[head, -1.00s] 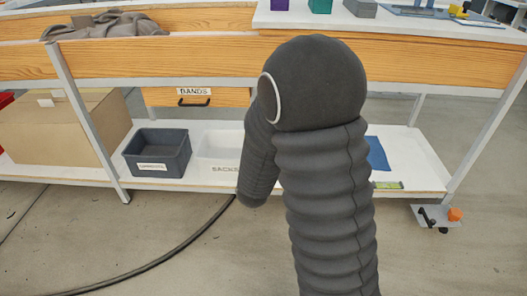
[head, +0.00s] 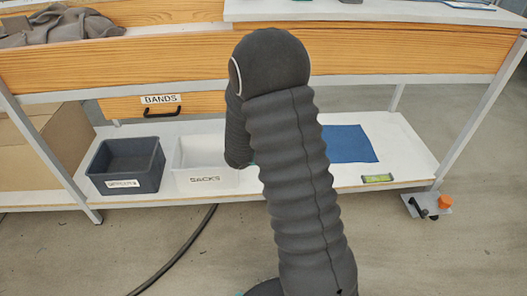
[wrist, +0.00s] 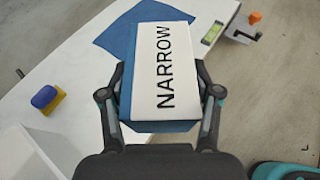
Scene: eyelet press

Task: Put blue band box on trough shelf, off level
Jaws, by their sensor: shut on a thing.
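My gripper (wrist: 162,98) is shut on a box (wrist: 160,65) with blue sides and a white face lettered NARROW. The fingers clasp it from both sides, and in the wrist view it is held above the white lower shelf (wrist: 75,70). In the head view my arm hides the box and nearly all of the gripper. The shelf (head: 400,150) also shows there under the wood-fronted bench. A green spirit level (head: 377,178) lies near its front right edge. The level shows beyond the box in the wrist view (wrist: 212,32).
A blue mat (head: 345,144) lies on the shelf, partly behind the box in the wrist view. Left are a grey bin (head: 125,165) and a white SACKS bin (head: 203,178). A blue-and-yellow object (wrist: 47,98) sits on the shelf. An orange-knobbed crank (head: 430,206) juts out at right.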

